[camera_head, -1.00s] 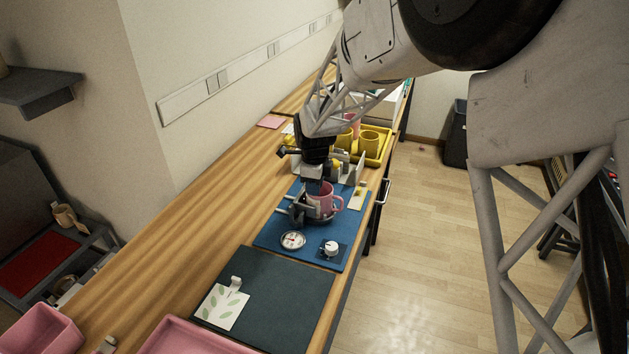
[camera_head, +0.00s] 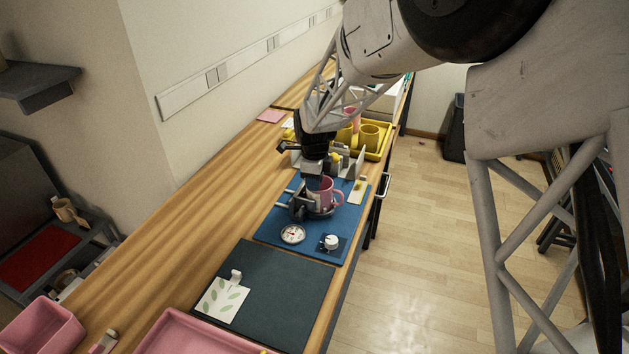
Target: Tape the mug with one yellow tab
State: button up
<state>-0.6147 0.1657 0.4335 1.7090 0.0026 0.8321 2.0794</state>
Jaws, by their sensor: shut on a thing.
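A pink mug (camera_head: 326,192) stands upright in the grey metal press (camera_head: 298,207) on the blue mat (camera_head: 270,228), its handle to the right. My gripper (camera_head: 316,184) points down at the mug's left side and is shut on it, as far as I can see; its fingertips are mostly hidden. A small pale card with yellow on it (camera_head: 357,190), perhaps the yellow tabs, lies on the mat right of the mug. I see no yellow tab on the mug's visible side.
A yellow tray (camera_head: 384,143) with yellow mugs stands behind. A dark mat (camera_head: 285,295) with a leaf-patterned card (camera_head: 222,300) lies nearer, beside a pink tray (camera_head: 180,335).

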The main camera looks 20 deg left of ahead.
jog(key=shift+f, duration=0.6)
dwell(1.8)
jog(key=o, duration=0.8)
jog(key=shift+r, duration=0.2)
jog(key=shift+r, duration=3.75)
jog(key=shift+d, duration=0.1)
